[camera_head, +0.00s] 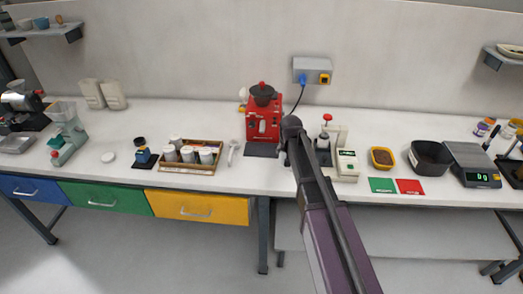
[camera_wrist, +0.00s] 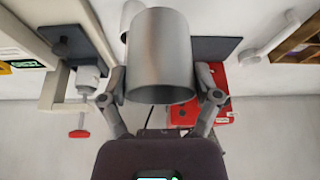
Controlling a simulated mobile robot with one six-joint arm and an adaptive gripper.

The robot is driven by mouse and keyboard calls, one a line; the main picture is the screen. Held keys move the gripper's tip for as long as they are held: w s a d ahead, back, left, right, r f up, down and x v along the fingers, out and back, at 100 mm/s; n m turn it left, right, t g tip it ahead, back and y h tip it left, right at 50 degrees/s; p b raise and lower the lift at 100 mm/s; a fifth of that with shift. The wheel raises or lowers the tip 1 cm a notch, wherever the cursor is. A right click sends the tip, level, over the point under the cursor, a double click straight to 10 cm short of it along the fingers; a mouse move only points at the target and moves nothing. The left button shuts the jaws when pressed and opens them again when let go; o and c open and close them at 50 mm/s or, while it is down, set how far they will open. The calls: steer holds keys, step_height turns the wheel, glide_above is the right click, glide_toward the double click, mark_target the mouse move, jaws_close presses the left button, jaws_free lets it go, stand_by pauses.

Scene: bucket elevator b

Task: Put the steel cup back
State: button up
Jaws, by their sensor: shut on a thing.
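The steel cup (camera_wrist: 160,48) is a plain grey cylinder, large in the middle of the wrist view. My gripper (camera_wrist: 160,88) has one finger on each side of it and is shut on it. Its round end faces my wrist camera. A second pale, rounded object (camera_wrist: 130,14) shows partly behind the cup; I cannot tell what it is. In the head view my arm reaches over the bench between the red machine (camera_head: 262,122) and the white device with a red knob (camera_head: 345,163). My arm hides most of the gripper and cup there.
Left of the red machine lie a white spoon-like tool (camera_head: 232,152) and a wooden tray (camera_head: 217,146) of white-lidded jars. Right of the white device are a green card (camera_head: 381,185), a red card (camera_head: 410,187), a yellow-rimmed bowl (camera_head: 382,149), a black bowl (camera_head: 447,168) and a scale (camera_head: 462,155).

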steer(key=s+a+f+n+y+b, duration=0.1)
steer(key=s+f+n+b, duration=0.2)
steer(key=s+f+b, duration=0.6)
steer(key=s, duration=0.3)
steer(key=shift+s+a+f, duration=0.2)
steer(key=shift+a, duration=0.2)
